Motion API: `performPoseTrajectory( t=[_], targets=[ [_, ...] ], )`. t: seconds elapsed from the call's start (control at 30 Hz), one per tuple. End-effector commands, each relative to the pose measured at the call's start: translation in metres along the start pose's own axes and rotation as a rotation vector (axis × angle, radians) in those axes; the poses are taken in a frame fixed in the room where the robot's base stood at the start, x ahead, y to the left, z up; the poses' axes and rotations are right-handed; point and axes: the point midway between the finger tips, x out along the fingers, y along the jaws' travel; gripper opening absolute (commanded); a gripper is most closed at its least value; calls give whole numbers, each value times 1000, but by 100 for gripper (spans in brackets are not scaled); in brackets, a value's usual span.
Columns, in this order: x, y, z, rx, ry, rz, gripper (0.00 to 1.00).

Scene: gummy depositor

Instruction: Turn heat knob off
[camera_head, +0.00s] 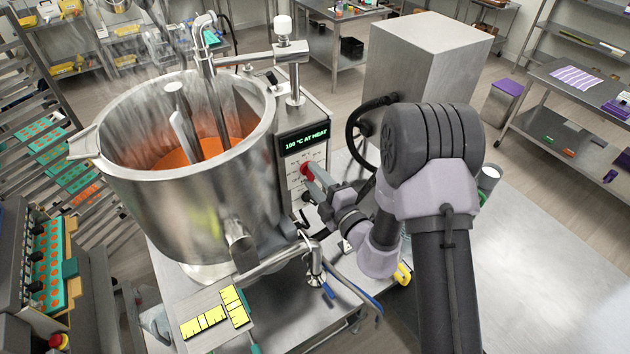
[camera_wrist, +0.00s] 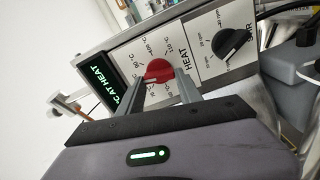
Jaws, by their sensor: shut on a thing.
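The red heat knob (camera_wrist: 157,71) is on the machine's white control panel, with a temperature scale around it and the word HEAT beside it. My gripper (camera_wrist: 166,80) is shut on the red knob, one finger on each side. In the head view the knob (camera_head: 306,169) shows as a small red spot at the tip of my gripper (camera_head: 311,174). The display (camera_head: 304,138) above it has green text that reads about 100 °C AT HEAT. The knob's exact pointer position is hard to read.
A black STIR knob (camera_wrist: 235,45) sits beside the heat knob. The large steel kettle (camera_head: 190,215) with orange liquid stands left of the panel. A steel pipe with a valve (camera_head: 315,262) is below. A steel table top (camera_head: 540,260) lies clear at right.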

Motion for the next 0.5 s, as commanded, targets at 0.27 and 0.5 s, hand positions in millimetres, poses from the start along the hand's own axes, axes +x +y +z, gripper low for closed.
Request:
performPoseTrajectory(
  t=[0.27, 0.5],
  targets=[
    [0, -4, 1, -257, -1, 0, 1],
    [0, -5, 1, -486, 0, 0, 1]
  ],
)
